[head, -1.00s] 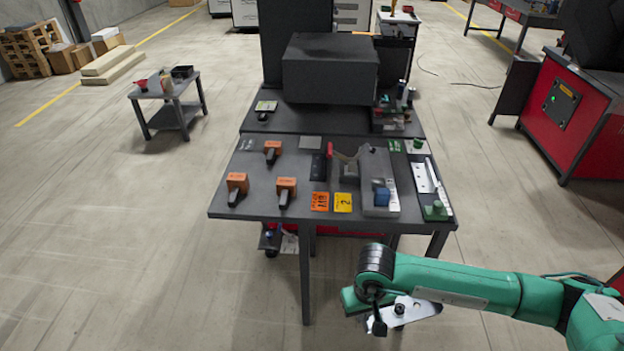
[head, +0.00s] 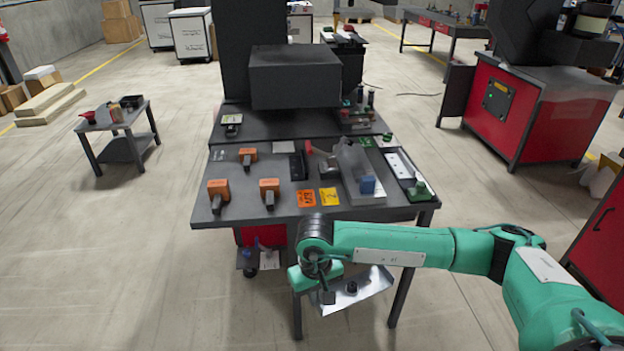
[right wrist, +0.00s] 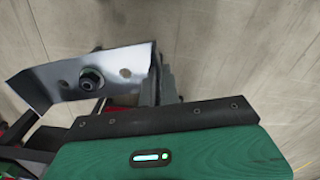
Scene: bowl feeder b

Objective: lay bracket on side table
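A silver sheet-metal bracket (head: 362,291) with holes and a dark round piece on it is held in my right gripper (head: 325,292), in front of the workbench and below its top. In the right wrist view, the bracket (right wrist: 60,82) sticks out to the left from the dark fingers (right wrist: 158,82), which are closed on its end. The finger contact is partly hidden. A small grey side table (head: 127,150) stands far off at the left, well apart from the bracket. My left gripper is not in view.
The workbench (head: 255,213) carries orange-handled tools (head: 218,190), a grey fixture (head: 358,175) and a green-ended tray (head: 405,175). The side table holds a red funnel-like item, a box and a dark bin (head: 131,101). Open floor lies between them. A red cabinet (head: 540,115) stands right.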

